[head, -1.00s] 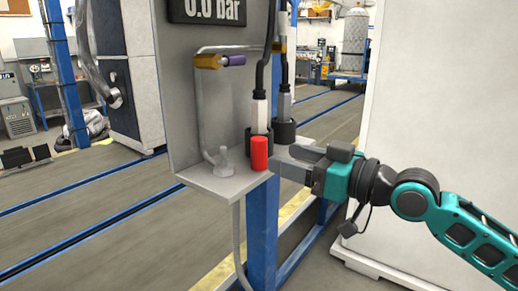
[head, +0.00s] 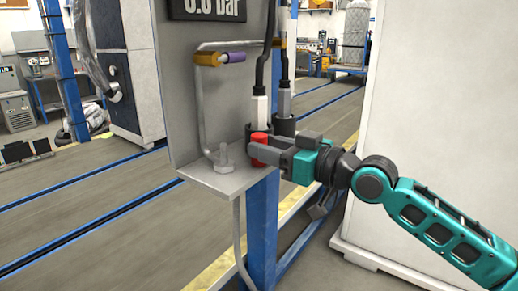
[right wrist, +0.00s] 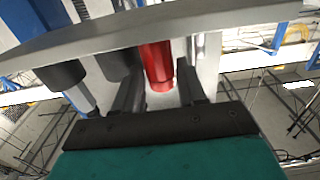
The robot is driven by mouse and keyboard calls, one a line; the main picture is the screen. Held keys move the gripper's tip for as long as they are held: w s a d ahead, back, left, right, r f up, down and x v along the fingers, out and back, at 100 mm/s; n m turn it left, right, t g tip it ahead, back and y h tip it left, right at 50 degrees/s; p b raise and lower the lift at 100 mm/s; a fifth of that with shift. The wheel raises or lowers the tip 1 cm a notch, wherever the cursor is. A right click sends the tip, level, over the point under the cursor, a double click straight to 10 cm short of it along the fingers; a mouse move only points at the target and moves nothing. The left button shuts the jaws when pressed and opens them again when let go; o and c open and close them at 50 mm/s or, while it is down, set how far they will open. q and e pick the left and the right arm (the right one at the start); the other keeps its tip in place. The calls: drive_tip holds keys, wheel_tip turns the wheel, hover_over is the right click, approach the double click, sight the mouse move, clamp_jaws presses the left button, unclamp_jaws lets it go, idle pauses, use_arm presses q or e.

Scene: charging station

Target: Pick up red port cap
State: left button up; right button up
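The red port cap (head: 259,137) stands upright on the small grey shelf (head: 222,180) of the panel. It also shows in the right wrist view (right wrist: 158,66). My right gripper (head: 268,149) has come in from the right at the cap's height. My left gripper is not in view.
Two black-based connectors with cables, one white (head: 259,108) and one grey (head: 284,101), stand just behind the cap. A grey valve knob (head: 225,158) is on the shelf to the left. A bent pipe with a purple-handled valve (head: 233,57) is above. A white cabinet (head: 430,110) stands at right.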

drive_tip(key=c, duration=0.6)
drive_tip(key=shift+c, duration=0.2)
